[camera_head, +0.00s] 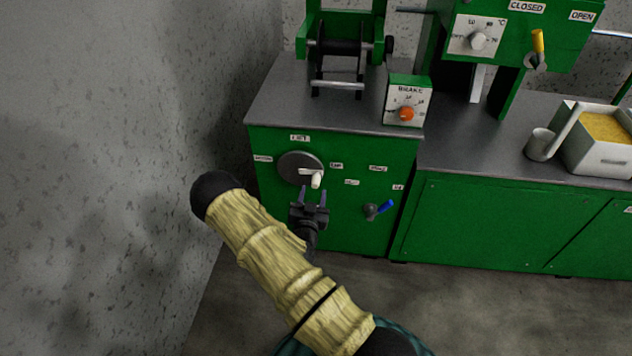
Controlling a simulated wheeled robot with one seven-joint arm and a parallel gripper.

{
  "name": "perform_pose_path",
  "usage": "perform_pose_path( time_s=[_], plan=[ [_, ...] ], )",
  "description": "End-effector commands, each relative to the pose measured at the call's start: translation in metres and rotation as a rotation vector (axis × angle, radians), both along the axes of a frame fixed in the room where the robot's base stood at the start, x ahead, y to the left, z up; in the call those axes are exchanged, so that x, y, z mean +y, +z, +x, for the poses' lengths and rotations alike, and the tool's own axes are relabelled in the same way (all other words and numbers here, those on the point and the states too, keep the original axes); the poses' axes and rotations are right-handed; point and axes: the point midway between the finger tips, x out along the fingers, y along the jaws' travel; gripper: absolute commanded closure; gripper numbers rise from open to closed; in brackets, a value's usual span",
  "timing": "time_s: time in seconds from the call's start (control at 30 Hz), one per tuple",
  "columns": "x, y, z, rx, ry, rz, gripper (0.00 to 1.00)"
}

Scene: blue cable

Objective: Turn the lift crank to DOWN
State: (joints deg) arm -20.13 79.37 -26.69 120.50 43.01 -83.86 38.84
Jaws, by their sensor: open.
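The lift crank is a grey disc (298,167) on the front of the green cabinet, under a small label that seems to read LIFT. Its white handle (316,180) sits at the disc's lower right. Small labels stand left and right of the disc; the left one is too small to read surely, the right one looks like UP. My gripper (313,194) is open and empty, its two fingers pointing up just below the white handle. I cannot tell how far it is from the handle in depth.
A blue-handled valve (379,209) sits right of my gripper on the cabinet (345,235). Above are a brake box (407,102) with an orange knob and a green roller stand (343,45). A grey wall (110,150) is close on the left. A white bin (600,145) stands at right.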

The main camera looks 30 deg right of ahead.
Motion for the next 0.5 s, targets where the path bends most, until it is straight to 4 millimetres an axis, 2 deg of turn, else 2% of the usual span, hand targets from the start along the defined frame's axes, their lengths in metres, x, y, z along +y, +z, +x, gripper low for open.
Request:
perform_pose_path(
  time_s=[0.3,0.5],
  plan=[
    [-0.030,-0.001,0.044,-0.004,0.000,0.000,0.54],
    [-0.037,0.000,0.055,-0.001,0.000,-0.001,0.54]
  ],
)
